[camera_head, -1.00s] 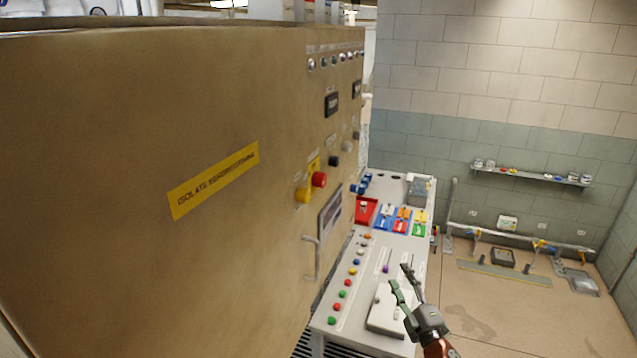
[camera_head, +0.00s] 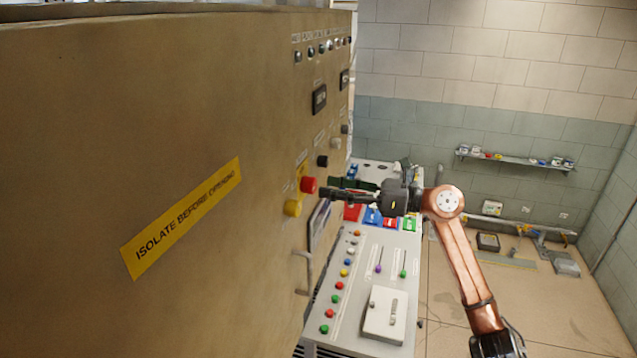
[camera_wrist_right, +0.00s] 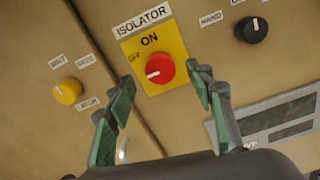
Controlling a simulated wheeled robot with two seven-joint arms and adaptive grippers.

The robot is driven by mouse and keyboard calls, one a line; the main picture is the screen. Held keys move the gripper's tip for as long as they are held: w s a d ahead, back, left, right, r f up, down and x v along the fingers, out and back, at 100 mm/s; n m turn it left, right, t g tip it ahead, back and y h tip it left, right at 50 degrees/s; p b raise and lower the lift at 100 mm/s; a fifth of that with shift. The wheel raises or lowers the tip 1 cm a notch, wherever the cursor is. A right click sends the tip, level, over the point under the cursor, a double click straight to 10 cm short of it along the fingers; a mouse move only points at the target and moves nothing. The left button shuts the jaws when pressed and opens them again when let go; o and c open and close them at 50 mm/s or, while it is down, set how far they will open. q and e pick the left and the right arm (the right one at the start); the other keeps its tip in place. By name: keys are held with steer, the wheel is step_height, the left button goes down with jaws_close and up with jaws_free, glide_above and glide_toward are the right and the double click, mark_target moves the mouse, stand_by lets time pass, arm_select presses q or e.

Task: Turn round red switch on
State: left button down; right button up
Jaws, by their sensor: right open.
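The round red switch (camera_head: 309,185) sits on the side face of the tan cabinet. In the right wrist view the red switch (camera_wrist_right: 160,68) is on a yellow plate (camera_wrist_right: 139,46) marked ON and OFF, under an ISOLATOR label. Its white pointer mark points left, toward the OFF side. My right gripper (camera_head: 330,193) is close in front of the switch. In the wrist view its two green-padded fingers (camera_wrist_right: 161,92) are apart, one on each side below the switch, with nothing between them. Whether a finger touches it I cannot tell. My left gripper is not in view.
A yellow knob (camera_wrist_right: 68,91) is left of the switch and a black knob (camera_wrist_right: 252,30) is to the right. A metal handle (camera_head: 307,272) sticks out lower on the cabinet. A console (camera_head: 347,310) with buttons and levers stands below my right arm.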

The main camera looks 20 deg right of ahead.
mark_target(315, 185)
steer(key=x, duration=0.3)
steer(key=shift+r, duration=0.1)
steer(key=shift+w+a+p, duration=0.25)
steer(key=shift+a+p, duration=0.1)
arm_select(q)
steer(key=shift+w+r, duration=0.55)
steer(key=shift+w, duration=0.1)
arm_select(e)
steer(key=shift+w+a, duration=0.15)
steer(key=shift+a, duration=0.1)
steer(key=shift+c, duration=0.3)
steer(key=c, duration=1.1)
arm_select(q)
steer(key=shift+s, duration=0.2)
